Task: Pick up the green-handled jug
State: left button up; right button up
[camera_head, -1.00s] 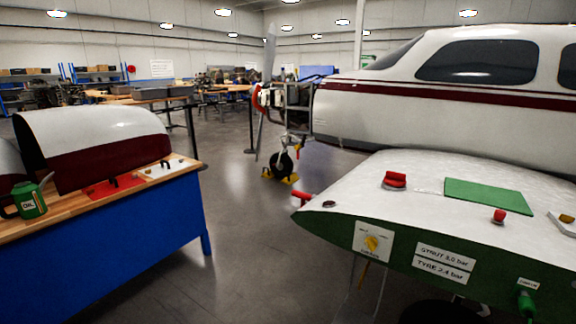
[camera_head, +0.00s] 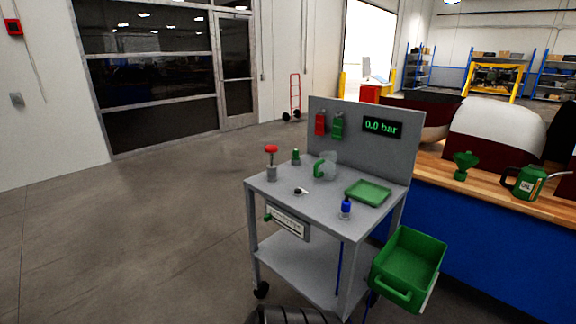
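A clear jug with a green handle (camera_head: 325,165) stands upright on the top of a grey cart (camera_head: 290,198), near its back panel. Its green handle faces left in the picture. A green oil can (camera_head: 525,183) with a spout stands apart from it on the wooden-topped blue bench at the right. Neither of my grippers shows in the head view, and nothing is seen touching the jug.
The cart top also holds a red-topped item (camera_head: 271,162), a small green bottle (camera_head: 296,157), a blue bottle (camera_head: 346,208) and a green tray (camera_head: 369,193). A green bin (camera_head: 408,264) hangs at the cart's right side. A green funnel (camera_head: 465,165) stands on the bench (camera_head: 440,178). The floor left of the cart is clear.

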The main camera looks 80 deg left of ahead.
aim_at(326, 164)
jog(key=u, duration=2.45)
jog(key=i+j, duration=0.15)
jog(key=j, duration=0.15)
jog(key=i+j+z, duration=0.15)
jog(key=j, duration=0.15)
jog(key=i+j, duration=0.15)
jog(key=j, duration=0.2)
jog(key=i+j+z, duration=0.15)
jog(key=j, duration=0.2)
jog(key=i+j, duration=0.15)
jog(key=j, duration=0.15)
jog(key=i+j+z, duration=0.15)
jog(key=j, duration=0.2)
